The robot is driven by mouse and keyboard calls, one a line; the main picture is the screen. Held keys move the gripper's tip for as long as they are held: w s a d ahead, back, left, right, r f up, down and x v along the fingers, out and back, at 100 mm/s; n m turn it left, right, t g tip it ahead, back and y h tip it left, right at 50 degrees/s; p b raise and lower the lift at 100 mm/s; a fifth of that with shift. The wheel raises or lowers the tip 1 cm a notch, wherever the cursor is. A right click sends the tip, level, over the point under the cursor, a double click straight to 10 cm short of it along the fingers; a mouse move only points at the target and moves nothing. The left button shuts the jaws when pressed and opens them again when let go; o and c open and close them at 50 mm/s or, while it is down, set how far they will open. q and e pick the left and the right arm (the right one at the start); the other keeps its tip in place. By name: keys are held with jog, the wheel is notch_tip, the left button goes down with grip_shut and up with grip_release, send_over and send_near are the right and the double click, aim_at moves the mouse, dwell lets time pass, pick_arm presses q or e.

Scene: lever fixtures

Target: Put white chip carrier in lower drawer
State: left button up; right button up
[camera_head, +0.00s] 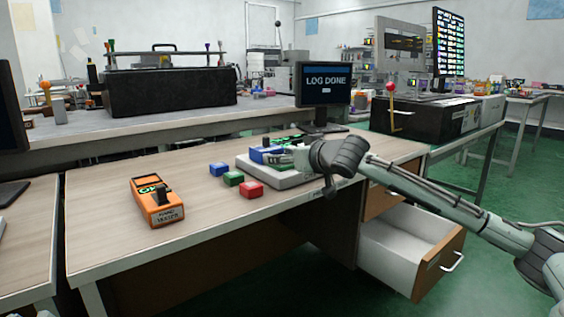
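The lower drawer (398,250) is pulled out at the right end of the desk, and its white inside looks empty. My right arm comes in from the right, and its gripper (268,157) is over a pale grey fixture (290,181) on the desk. The fingers are small here and blend with blue, green and pale parts at the fixture, so I cannot tell whether they are open or shut. I cannot clearly pick out the white chip carrier; the gripper may be hiding it. My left gripper is not in view.
Two blue and green blocks (233,178), a red block (251,189) and an orange hand meter (157,202) are on the desk (110,245) left of the fixture. A monitor (324,84) reading "LOG DONE" stands behind. My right forearm passes above the open drawer.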

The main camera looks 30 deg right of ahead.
jog(key=shift+x, duration=0.8)
jog(key=shift+c, duration=0.6)
jog(key=c, duration=0.9)
jog(key=shift+r, duration=0.2)
jog(key=shift+c, duration=0.2)
